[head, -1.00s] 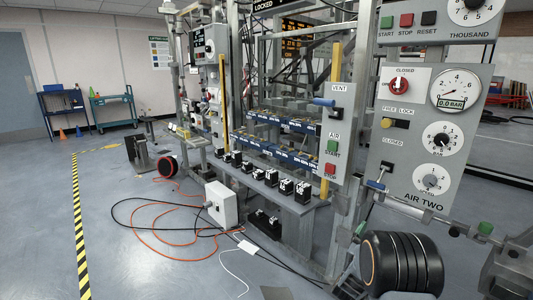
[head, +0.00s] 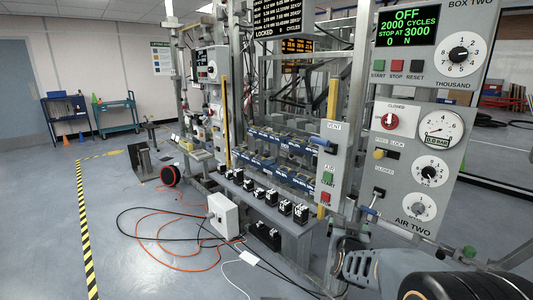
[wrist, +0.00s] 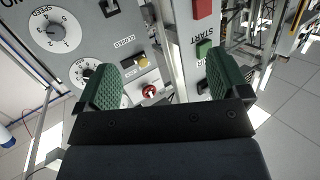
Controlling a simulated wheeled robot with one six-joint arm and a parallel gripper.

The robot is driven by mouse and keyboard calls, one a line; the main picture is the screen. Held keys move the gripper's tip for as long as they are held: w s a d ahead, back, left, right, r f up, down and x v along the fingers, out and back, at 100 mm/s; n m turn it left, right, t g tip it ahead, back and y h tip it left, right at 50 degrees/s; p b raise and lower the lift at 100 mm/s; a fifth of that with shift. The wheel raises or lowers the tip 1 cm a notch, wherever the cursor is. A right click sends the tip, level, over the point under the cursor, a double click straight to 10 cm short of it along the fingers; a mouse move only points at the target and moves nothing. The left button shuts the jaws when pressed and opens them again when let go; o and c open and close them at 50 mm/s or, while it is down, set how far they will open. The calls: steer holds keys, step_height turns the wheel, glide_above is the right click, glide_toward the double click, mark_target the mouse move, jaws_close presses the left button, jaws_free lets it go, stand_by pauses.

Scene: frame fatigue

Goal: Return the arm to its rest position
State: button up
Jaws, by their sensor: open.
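My gripper (wrist: 163,88) shows in the wrist view. Its two green textured pads stand wide apart with nothing between them. No contact between gripper and panel shows. In the head view the same panel (head: 375,150) stands at the right. A grey and black rounded body (head: 375,268), apparently part of my arm, fills the lower right corner. The gripper's jaws are not clear there.
The test rig (head: 232,165) stands across the middle. A white box (head: 223,215) with orange and black cables lies on the floor before it. Yellow-black tape (head: 88,235) marks the floor at left, with open floor around it. Blue (head: 62,108) and green (head: 115,105) carts stand behind.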

steer(key=s+a+r+n+g+y+p, duration=0.3)
steer(key=s+a+r+g+y+p, duration=0.15)
steer(key=s+a+r+p, duration=0.35)
steer(key=s+r+g+p, duration=0.3)
steer(key=s, duration=0.5)
steer(key=s+r+n+g+p, duration=0.1)
steer(key=s+r+g+p, duration=0.1)
steer(key=s, duration=0.7)
steer(key=shift+s+r+g+p, duration=0.35)
steer(key=shift+g+p, duration=0.4)
steer(key=shift+g, duration=0.5)
steer(key=shift+w, duration=0.1)
